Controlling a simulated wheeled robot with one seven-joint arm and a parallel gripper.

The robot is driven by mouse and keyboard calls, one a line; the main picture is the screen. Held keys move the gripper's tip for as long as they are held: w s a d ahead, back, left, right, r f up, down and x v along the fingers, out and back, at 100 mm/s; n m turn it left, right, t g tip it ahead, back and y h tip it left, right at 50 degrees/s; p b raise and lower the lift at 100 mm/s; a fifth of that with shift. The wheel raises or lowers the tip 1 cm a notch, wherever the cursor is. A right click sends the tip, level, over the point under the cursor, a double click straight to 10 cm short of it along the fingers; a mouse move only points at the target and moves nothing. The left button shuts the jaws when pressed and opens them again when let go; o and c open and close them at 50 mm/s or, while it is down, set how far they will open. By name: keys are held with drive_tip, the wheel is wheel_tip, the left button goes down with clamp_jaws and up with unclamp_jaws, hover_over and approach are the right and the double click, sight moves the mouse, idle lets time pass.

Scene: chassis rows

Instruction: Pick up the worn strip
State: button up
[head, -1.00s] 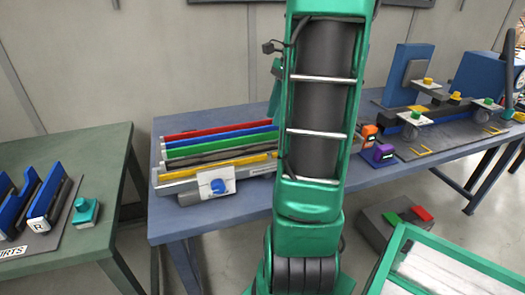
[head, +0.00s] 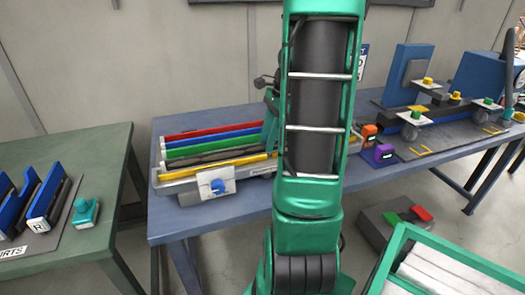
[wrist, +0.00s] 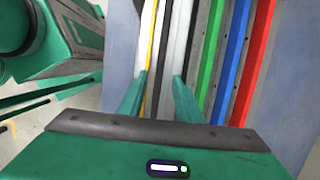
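A rack (head: 172,186) on the blue table holds red, blue, green, dark grey and yellow strips side by side. The dark grey strip (head: 210,159) looks mottled and lies between the green strip (head: 205,148) and the yellow strip (head: 232,162); I take it as the worn strip. It also shows in the wrist view (wrist: 197,50), just right of my right finger. My gripper (wrist: 158,92) is open above the rack, its fingers apart over the pale area near the yellow strip. I see nothing held.
A white plate with a blue knob (head: 218,187) is on the rack's front. Orange and purple blocks (head: 378,152) stand right of my arm. A fixture (head: 425,125) fills the table's right side. A green table (head: 100,160) stands left, and a green-framed bin (head: 450,262) at lower right.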

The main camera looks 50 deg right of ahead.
drive_tip(key=shift+c, duration=0.3)
clamp_jaws()
drive_tip(key=shift+r, duration=0.1)
